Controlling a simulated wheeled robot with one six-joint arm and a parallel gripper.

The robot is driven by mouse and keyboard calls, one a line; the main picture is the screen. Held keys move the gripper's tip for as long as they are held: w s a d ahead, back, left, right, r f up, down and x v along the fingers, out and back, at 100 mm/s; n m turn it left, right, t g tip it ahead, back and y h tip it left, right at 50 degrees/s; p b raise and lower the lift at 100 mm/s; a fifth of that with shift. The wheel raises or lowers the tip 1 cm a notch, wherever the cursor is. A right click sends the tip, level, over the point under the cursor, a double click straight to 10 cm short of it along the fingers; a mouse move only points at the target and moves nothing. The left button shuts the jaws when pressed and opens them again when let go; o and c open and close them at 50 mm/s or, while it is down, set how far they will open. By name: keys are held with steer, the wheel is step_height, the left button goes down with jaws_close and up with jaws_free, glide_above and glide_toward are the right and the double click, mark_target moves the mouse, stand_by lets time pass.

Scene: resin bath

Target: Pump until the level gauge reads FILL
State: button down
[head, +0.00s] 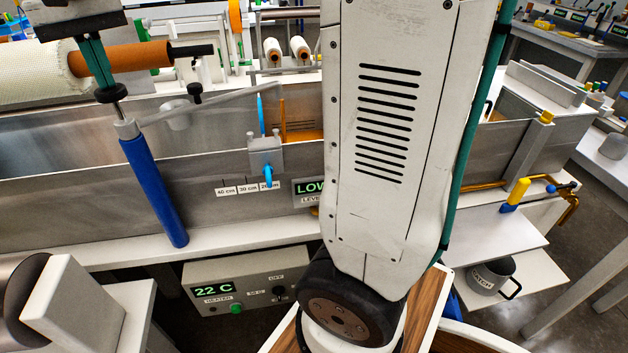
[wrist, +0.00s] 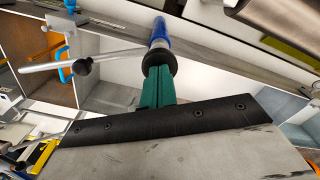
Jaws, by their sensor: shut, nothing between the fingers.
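The level gauge (head: 309,188) on the tank's front reads LOW; my arm partly covers its label. The pump is a blue upright cylinder (head: 155,190), leaning slightly, with a grey cap, a short metal rod and a black round knob (head: 112,93) on top. A pale pipe (head: 225,103) runs right from the cap over the tank. My gripper (head: 100,85), with teal fingers, points down directly above the knob. In the wrist view the shut fingers (wrist: 158,85) end at the black knob (wrist: 158,62), seeming to touch it, with the blue cylinder (wrist: 158,30) beyond.
The long metal tank (head: 80,190) spans the scene. A grey bracket (head: 266,152) with a blue hook sits on its wall beside cm labels. A heater box (head: 245,285) shows 22 C below. A yellow-handled valve (head: 518,192) and a CATCH mug (head: 490,275) are at right.

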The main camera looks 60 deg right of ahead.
steer(key=shift+f, duration=0.8)
steer(key=shift+r, duration=3.25)
step_height(320, 180, up, 6)
